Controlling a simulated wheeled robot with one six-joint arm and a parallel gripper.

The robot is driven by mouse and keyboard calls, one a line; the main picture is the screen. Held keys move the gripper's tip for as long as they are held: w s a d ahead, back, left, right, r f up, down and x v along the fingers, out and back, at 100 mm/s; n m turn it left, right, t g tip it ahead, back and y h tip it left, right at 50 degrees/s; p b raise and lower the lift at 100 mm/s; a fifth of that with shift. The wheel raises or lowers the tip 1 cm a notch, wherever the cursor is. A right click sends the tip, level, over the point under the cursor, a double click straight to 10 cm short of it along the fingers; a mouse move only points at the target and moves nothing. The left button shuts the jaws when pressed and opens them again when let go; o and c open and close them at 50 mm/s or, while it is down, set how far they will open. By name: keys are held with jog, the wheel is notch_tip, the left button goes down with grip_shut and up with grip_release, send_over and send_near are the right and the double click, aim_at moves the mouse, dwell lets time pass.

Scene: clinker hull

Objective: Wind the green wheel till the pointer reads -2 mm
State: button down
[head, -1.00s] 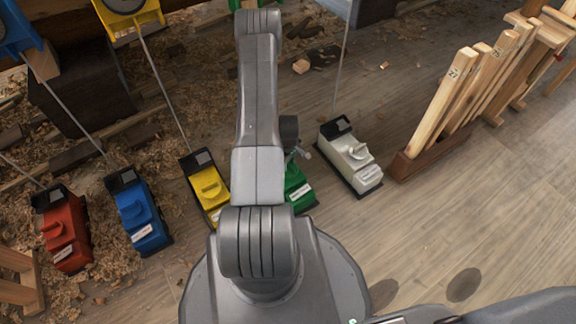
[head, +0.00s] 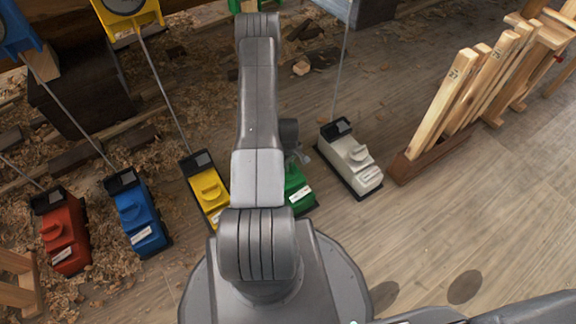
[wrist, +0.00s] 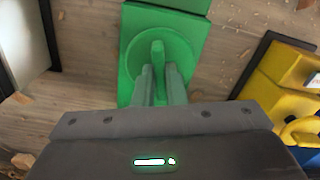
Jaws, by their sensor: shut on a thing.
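The green unit (head: 297,190) stands on the floor and is partly hidden behind my arm in the head view. In the wrist view the green wheel (wrist: 130,60) is a round disc with a raised bar across it, on top of the green body (wrist: 180,15). My gripper (wrist: 161,84) is shut on the wheel's bar, one finger on each side. My gripper is mostly hidden behind my arm in the head view. The green unit's pointer and scale are not visible in either view.
A white unit (head: 350,160) stands close on the right and a yellow one (head: 208,190) on the left. Blue (head: 138,215) and red (head: 62,232) units stand further left. Wooden boards (head: 445,100) lean in a rack at the right. Open floor lies at lower right.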

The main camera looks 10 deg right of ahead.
jog(key=m+b, duration=0.2)
jog(key=m, duration=0.4)
jog(key=shift+f+m+b, duration=0.1)
jog(key=shift+m+b, duration=0.2)
jog(key=m+b, duration=0.1)
jog(key=m, duration=0.2)
jog(key=shift+m+b, duration=0.35)
jog(key=shift+m, duration=1.45)
jog(key=c, duration=1.5)
grip_release()
notch_tip(320, 180, up, 14)
jog(key=p, duration=0.5)
